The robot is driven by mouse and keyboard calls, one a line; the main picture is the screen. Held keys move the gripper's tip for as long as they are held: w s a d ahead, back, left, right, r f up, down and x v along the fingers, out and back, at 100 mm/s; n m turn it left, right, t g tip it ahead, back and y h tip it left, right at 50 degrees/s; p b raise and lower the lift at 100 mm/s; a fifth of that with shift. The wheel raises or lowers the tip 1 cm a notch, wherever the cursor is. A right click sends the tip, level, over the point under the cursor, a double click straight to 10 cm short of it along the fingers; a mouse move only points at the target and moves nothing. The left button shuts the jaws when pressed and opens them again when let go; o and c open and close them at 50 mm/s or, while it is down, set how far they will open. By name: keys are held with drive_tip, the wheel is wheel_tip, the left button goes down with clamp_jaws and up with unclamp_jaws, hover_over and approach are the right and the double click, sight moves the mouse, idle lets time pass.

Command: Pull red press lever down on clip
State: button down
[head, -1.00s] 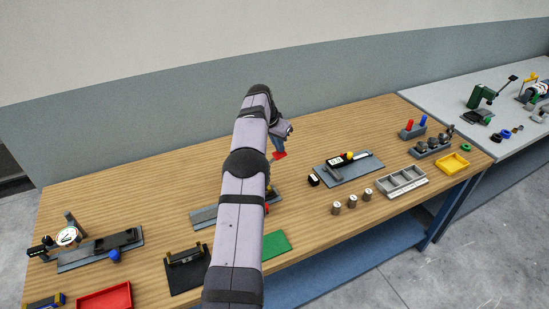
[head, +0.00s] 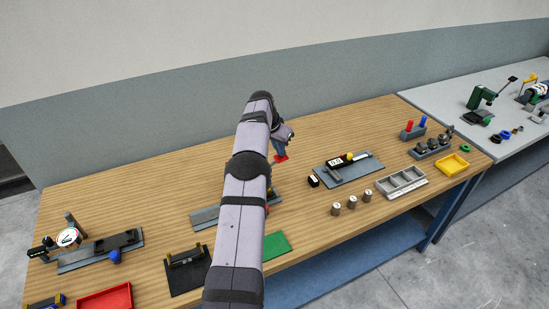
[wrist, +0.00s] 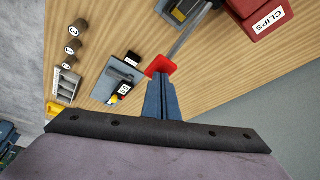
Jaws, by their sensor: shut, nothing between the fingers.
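The red press lever's flat red pad (wrist: 160,66) shows in the wrist view at the tips of my fingers. A thin metal bar runs from it up and right to a dark press (wrist: 182,12), cut off by the frame. My gripper (wrist: 160,82) is shut and empty, its fingertips at the pad's edge; I cannot tell whether they touch it. In the head view the red pad (head: 281,159) shows just below my gripper (head: 279,153), and my arm hides most of the press. I cannot make out a clip at the press.
The back left of the wooden table (head: 140,175) is clear.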

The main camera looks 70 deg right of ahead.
drive_tip(key=shift+s+d+f, duration=0.15)
drive_tip(key=shift+s+f, duration=0.05)
drive_tip(key=shift+f, duration=0.65)
drive_tip(key=shift+s+d+f, duration=0.1)
drive_tip(key=shift+s+f, duration=0.05)
drive_tip(key=shift+f, duration=0.7)
idle(1.1)
drive_tip(key=shift+r, duration=0.1)
drive_tip(key=shift+d+r+p, duration=0.1)
drive_tip(key=shift+r+p, duration=2.4)
drive_tip(key=shift+r, duration=0.5)
drive_tip(key=shift+r+p, duration=0.55)
drive_tip(key=shift+r, duration=2)
